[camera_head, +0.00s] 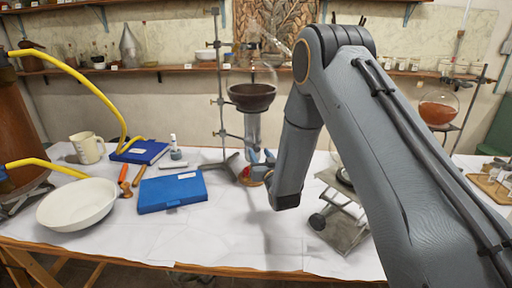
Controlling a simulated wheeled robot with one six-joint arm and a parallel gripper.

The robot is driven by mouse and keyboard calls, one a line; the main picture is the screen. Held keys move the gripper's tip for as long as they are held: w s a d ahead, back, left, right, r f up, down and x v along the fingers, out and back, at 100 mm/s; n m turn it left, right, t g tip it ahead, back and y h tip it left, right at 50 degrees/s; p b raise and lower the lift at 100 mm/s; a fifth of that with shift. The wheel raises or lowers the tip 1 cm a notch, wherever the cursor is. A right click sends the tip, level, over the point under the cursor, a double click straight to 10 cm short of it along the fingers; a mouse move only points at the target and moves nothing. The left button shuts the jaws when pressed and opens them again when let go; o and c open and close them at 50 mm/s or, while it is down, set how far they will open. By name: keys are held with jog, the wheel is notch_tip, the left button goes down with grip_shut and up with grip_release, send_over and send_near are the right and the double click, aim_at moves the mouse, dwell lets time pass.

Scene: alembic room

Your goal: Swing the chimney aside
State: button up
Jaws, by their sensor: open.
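A pale, see-through upright cylinder, which looks like the chimney (252,128), stands beneath a dark round bowl (252,96) on the retort stand (221,85). My gripper (262,157) is low beside the stand, at the bottom of the cylinder, with its fingers apart. My arm comes in from the right and bends down to it. I cannot tell whether a finger touches the cylinder. A small red part (245,172) shows just below and left of the fingers. The base of the cylinder is partly hidden by my gripper.
A blue case (172,192), a white basin (77,205), orange-handled tools (124,174) and a beige jug (88,148) are on the left. A metal jack stand (345,228) is at right, partly behind my arm. The table's front middle is clear.

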aim_at(258, 149)
jog(key=shift+p+x, duration=0.5)
jog(key=shift+x, duration=2.05)
jog(key=shift+d, duration=0.1)
grip_shut()
